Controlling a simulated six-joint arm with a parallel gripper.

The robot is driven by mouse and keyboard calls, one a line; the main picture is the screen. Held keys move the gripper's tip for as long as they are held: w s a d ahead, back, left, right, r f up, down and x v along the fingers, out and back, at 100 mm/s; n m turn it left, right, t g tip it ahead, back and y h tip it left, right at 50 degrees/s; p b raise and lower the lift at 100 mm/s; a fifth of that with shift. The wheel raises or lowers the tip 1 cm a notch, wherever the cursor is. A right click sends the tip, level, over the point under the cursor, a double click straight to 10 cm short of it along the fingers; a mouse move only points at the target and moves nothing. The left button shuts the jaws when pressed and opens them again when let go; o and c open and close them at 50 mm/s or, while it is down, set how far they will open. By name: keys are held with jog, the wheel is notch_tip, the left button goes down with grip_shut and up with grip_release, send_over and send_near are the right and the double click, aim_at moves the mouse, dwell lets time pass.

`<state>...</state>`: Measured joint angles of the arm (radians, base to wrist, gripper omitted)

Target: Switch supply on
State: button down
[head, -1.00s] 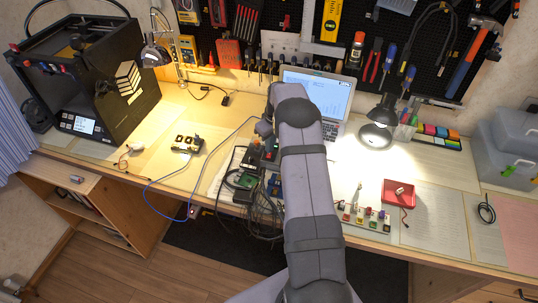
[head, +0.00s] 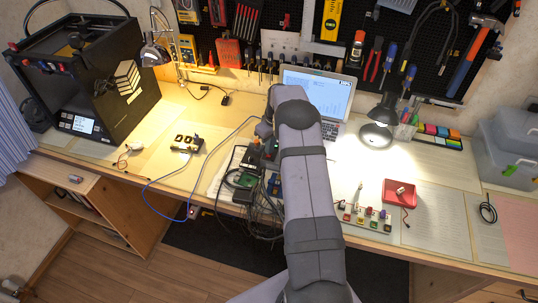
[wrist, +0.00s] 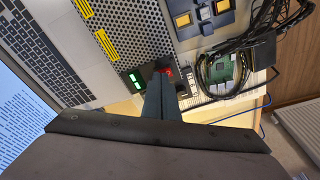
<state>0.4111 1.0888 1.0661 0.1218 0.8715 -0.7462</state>
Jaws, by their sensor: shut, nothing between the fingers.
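In the wrist view a grey vented box with yellow labels, which looks like the supply (wrist: 125,38), lies beside the laptop. At its near end is a dark panel with a lit green display (wrist: 136,80). A small red part (wrist: 169,72), which may be the switch, shows just right of my fingertips. My gripper (wrist: 160,76) is shut and empty, its fingers at this panel and covering part of it. I cannot tell whether it touches the red part or which way any switch is set. In the head view my arm hides most of the supply and the gripper.
The open laptop (head: 318,97) stands behind my arm. A green circuit board (wrist: 222,68) and a tangle of black cables (wrist: 262,38) lie close to the panel in the wrist view. A red tray (head: 399,197) and a lit lamp (head: 378,125) stand to the right in the head view.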

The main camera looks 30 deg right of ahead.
jog(key=shift+s+f, duration=0.1)
jog(key=shift+f, duration=0.1)
notch_tip(320, 180, up, 7)
jog(key=p, duration=0.3)
jog(key=shift+p, duration=0.4)
dwell(0.4)
dwell(0.5)
